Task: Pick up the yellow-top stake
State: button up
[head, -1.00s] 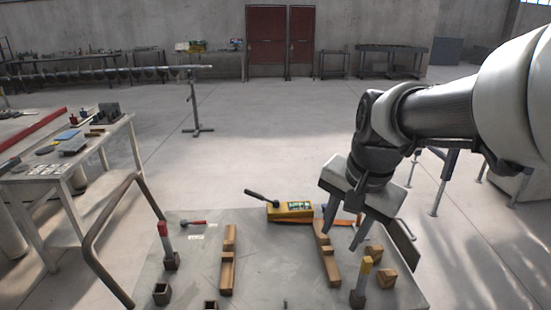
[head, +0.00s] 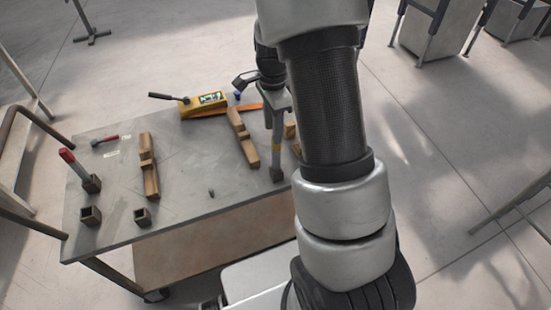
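The yellow-top stake (head: 277,150) is upright near the right edge of the grey table (head: 200,185). Only a small yellow patch and its dark lower part and base (head: 277,172) show. My gripper (head: 277,132) points down at the top of the stake, in line with it in this view. The fingers overlap the stake, and my arm hides part of this area. I cannot tell whether they touch it or how far apart they are.
Empty dark sockets (head: 91,215) stand near the front edge. Notched wooden blocks (head: 149,166) and a yellow tool (head: 203,104) are on the table. The middle of the table is mostly clear.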

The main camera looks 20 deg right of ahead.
aim_at(276, 147)
notch_tip(276, 147, down, 3)
jog(key=f, duration=0.5)
jog(key=shift+s+d+f, duration=0.1)
jog(key=shift+s+d, duration=0.15)
jog(key=shift+d, duration=0.1)
grip_shut()
